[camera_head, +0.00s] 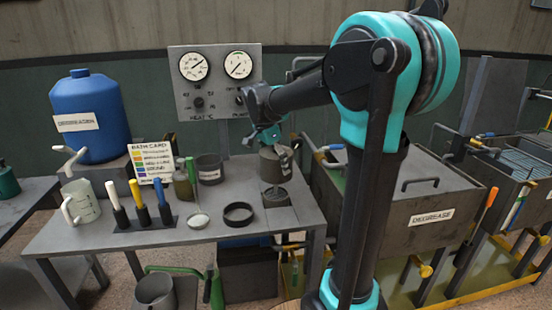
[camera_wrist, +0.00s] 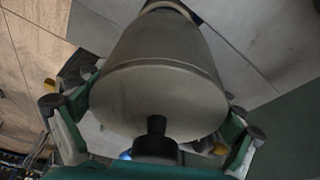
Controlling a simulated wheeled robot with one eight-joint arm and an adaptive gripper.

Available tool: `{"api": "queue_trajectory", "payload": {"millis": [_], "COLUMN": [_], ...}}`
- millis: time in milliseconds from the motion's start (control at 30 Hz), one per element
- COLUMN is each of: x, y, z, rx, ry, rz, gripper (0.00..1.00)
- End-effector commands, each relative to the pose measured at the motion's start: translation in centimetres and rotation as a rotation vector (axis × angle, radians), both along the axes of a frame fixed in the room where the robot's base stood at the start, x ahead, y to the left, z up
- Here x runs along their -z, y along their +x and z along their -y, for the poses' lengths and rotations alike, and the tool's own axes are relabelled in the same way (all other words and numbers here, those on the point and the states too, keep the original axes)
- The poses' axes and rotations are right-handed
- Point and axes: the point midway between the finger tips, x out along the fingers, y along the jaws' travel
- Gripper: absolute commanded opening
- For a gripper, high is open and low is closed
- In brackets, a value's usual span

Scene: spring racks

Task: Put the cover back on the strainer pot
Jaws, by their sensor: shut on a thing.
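My gripper (camera_head: 274,143) is over the right part of the grey table, shut on the cover (camera_wrist: 165,100). In the wrist view the cover is a grey disc with a short black knob towards me, and my fingers reach round both sides of its rim. A grey cylindrical body (camera_wrist: 165,40) extends beyond the disc, with a seam near the rim. In the head view this is the grey strainer pot (camera_head: 272,168), upright below my gripper. I cannot tell if the cover is fully seated. A dark square base (camera_head: 276,197) with a round top lies just below.
A dark cup (camera_head: 209,168), a bottle (camera_head: 183,187) and a rack of coloured handles (camera_head: 145,222) stand left. A blue tank (camera_head: 88,115) is behind. The degrease tank (camera_head: 425,215) is right.

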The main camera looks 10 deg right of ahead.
Motion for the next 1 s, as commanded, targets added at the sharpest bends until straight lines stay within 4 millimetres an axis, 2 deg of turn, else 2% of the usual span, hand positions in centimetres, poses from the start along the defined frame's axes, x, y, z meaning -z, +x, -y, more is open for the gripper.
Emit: {"api": "queue_trajectory", "payload": {"millis": [233,1000], "x": [0.77,0.80], "y": [-0.02,-0.04], "z": [0.01,0.01], "rx": [0.000,0.000], "ry": [0.000,0.000], "rz": [0.000,0.000], "gripper": [0.53,0.53]}}
